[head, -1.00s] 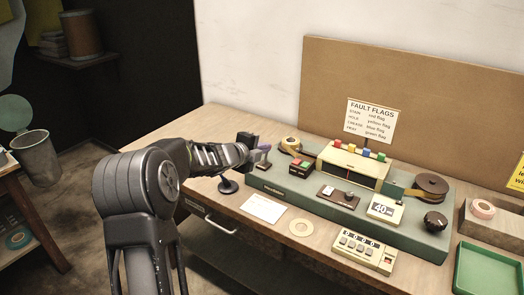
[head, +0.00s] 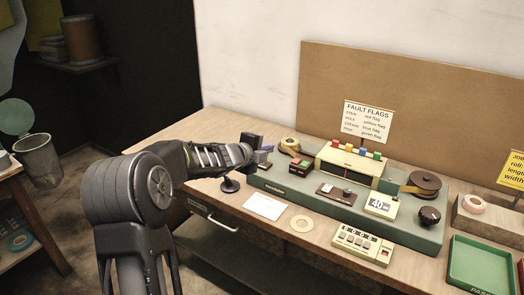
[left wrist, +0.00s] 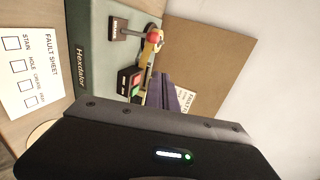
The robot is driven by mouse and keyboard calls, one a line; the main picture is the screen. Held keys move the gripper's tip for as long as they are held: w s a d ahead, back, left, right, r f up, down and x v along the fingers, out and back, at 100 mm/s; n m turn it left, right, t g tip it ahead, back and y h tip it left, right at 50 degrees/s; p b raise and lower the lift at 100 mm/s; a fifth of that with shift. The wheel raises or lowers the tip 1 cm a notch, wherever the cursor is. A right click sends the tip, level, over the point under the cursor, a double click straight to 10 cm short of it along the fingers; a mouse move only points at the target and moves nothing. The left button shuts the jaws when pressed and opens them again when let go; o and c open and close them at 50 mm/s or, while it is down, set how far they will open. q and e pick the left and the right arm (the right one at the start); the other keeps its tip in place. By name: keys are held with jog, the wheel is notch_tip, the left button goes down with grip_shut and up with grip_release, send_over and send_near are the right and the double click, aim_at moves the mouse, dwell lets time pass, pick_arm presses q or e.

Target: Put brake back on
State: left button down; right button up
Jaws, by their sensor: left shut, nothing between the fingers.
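The brake is a small lever with a red knob (left wrist: 154,37) on a dark labelled base (left wrist: 117,29), at the left end of the green winding machine (head: 300,191). In the left wrist view the lever leans out from its base toward the tape reel. In the head view the brake is mostly hidden by my left gripper (head: 266,150). That gripper is shut and empty, just above or beside the brake; I cannot tell if it touches. Its purplish fingers (left wrist: 176,100) show in the wrist view. My right gripper is not in view.
A red and green button box (head: 300,167) stands right of the brake, with a tape reel (head: 290,145) behind it. A white sheet (head: 264,206), a pale ring (head: 301,223) and a counter box (head: 362,244) lie in front. A green tray (head: 482,266) is at right.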

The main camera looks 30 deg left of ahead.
pick_arm(q)
jog(key=r+p+v, duration=0.1)
jog(key=v, duration=0.7)
jog(key=shift+w+a+r, duration=0.2)
jog(key=shift+r, duration=0.25)
